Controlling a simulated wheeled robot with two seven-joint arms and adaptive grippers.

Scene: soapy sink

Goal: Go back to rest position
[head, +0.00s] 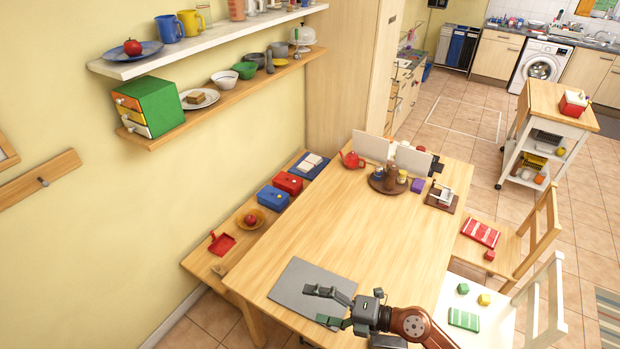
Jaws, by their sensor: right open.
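My right gripper (320,305) is at the near end of the wooden table (370,245), over a grey mat (293,284). Its arm comes in from the lower right. Its dark fingers point left and are spread apart, with nothing between them. I cannot tell its exact height above the mat. My left gripper is not in view.
A round tray (377,185) with jars, a red teapot (352,160) and white panels stand at the table's far end. The middle of the table is clear. A bench (205,262) runs along the left; two chairs (545,285) stand at the right.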

